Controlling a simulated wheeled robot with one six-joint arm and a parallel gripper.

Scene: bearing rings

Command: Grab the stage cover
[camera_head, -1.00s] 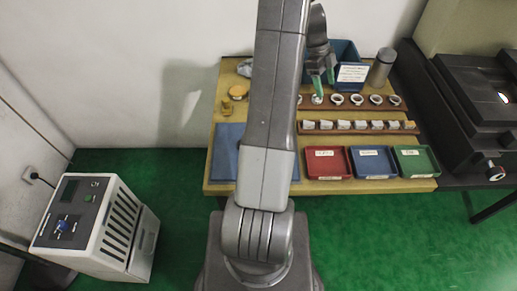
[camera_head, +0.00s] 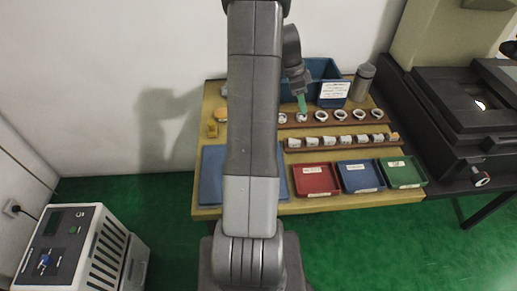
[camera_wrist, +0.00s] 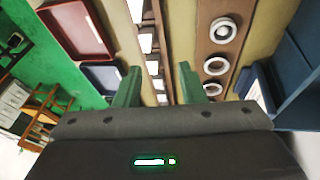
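A black machine (camera_head: 440,125) stands at the right in the head view. Its flat dark stage top (camera_head: 448,92) carries a small bright spot. I cannot tell whether any part of it is a separate stage cover. My gripper (camera_wrist: 157,85) is open, its two green fingers apart with nothing held between them. In the head view my gripper (camera_head: 302,102) is over the back of the workbench, by the ring rack, well to the left of the machine. The wrist view does not show the machine.
The yellow workbench (camera_head: 290,207) holds a rack of rings (camera_head: 321,115), a rack of white blocks (camera_head: 343,142), red (camera_head: 316,180), blue (camera_head: 360,176) and green (camera_head: 402,172) trays, a blue bin (camera_head: 325,72) and a grey cylinder (camera_head: 362,82). A grey cabinet (camera_head: 85,250) stands on the green floor.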

